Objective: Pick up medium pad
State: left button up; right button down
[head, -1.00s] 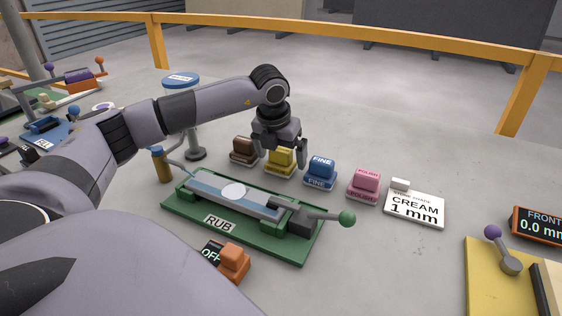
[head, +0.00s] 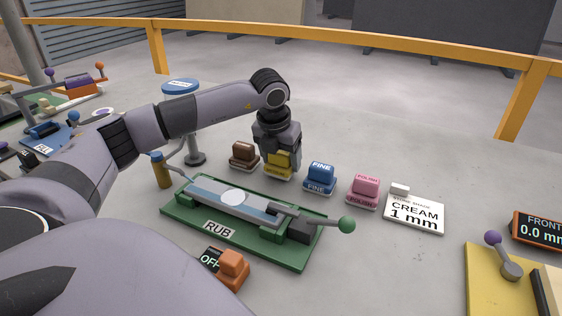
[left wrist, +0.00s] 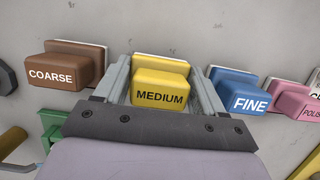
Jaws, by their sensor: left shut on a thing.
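The yellow medium pad (head: 279,165) stands in the row of pads behind the green rub station. Its label MEDIUM reads clearly in the left wrist view (left wrist: 160,92). My left gripper (head: 279,155) is down over it from above, with a finger on each side, and is shut on the pad. The gripper also shows in the left wrist view (left wrist: 160,88), where the fingers flank the pad. The pad's lower part is still at the level of its neighbours in the row. My right gripper is not in view.
A brown coarse pad (head: 244,154) stands left of the medium pad, and a blue fine pad (head: 320,177) and pink polish pad (head: 363,189) stand right. The green rub station (head: 185,219) lies in front. A CREAM 1 mm card (head: 415,222) lies right.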

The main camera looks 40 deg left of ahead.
pick_arm(q)
notch_tip(320, 180, up, 19)
jog(key=p, duration=0.1)
dwell(0.3)
jog(key=o, duration=0.5)
jog(key=c, duration=0.3)
jog(key=shift+f, duration=0.1)
jog(key=shift+c, duration=0.2)
